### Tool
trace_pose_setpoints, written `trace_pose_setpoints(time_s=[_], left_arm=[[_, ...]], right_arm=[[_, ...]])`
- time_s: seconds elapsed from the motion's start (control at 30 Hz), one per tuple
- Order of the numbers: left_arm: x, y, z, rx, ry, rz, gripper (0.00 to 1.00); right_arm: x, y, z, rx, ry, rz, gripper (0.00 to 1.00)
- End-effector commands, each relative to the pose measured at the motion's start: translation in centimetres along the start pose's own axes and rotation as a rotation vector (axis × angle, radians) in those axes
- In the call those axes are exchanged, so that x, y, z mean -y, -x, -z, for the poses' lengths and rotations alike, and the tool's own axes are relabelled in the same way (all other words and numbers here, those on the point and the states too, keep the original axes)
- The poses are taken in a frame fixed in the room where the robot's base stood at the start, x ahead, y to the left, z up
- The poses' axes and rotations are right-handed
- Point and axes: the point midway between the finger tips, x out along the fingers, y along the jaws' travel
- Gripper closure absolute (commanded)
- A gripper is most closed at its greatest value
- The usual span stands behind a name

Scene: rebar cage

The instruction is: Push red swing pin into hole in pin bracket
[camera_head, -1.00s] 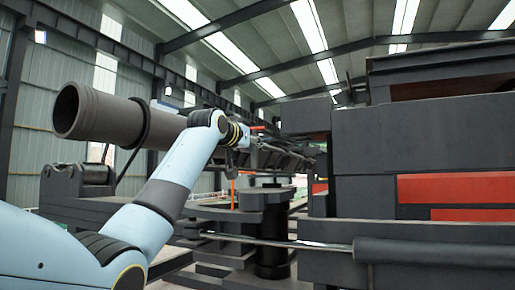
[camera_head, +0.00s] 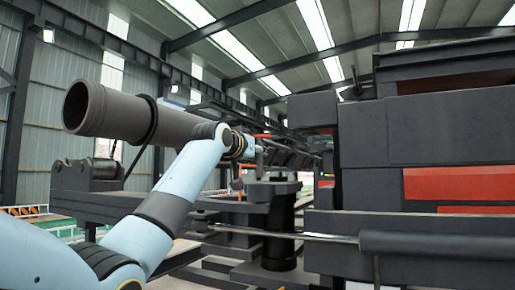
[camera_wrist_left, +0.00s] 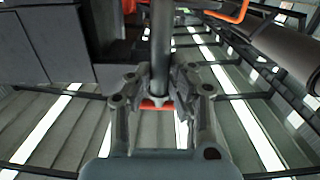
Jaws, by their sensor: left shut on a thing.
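My left gripper (camera_head: 262,146) reaches in from the left to the dark machinery in the middle of the head view. In the left wrist view its fingers (camera_wrist_left: 158,97) are closed around a small red-orange piece (camera_wrist_left: 155,104), which looks like part of the red swing pin. The fingers hide most of it. A grey rod (camera_wrist_left: 161,45) runs up from between the fingertips. In the head view a red bit (camera_head: 262,136) shows just above the gripper. I cannot make out the pin bracket's hole or whether the pin is in it. My right gripper is not in view.
A thick dark pipe (camera_head: 120,112) lies behind my left arm. Large dark blocks with red panels (camera_head: 455,183) fill the right side. A shiny rod (camera_head: 280,234) crosses below the gripper. An orange curved bar (camera_wrist_left: 232,14) shows at the wrist view's top right.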

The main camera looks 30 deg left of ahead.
Motion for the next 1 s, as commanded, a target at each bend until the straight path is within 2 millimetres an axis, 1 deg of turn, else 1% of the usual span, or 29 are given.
trace_pose_setpoints(time_s=[0.17, 0.67, 1.0], left_arm=[[0.01, 0.01, -0.69, -0.003, 0.0, 0.0, 1.0], [0.01, 0.01, -0.65, -0.003, 0.0, 0.0, 1.0], [-0.03, 0.06, -0.56, -0.003, 0.0, 0.0, 1.0]], right_arm=[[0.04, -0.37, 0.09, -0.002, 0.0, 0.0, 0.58], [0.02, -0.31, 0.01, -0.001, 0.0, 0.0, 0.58], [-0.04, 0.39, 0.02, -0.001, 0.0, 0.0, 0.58]])
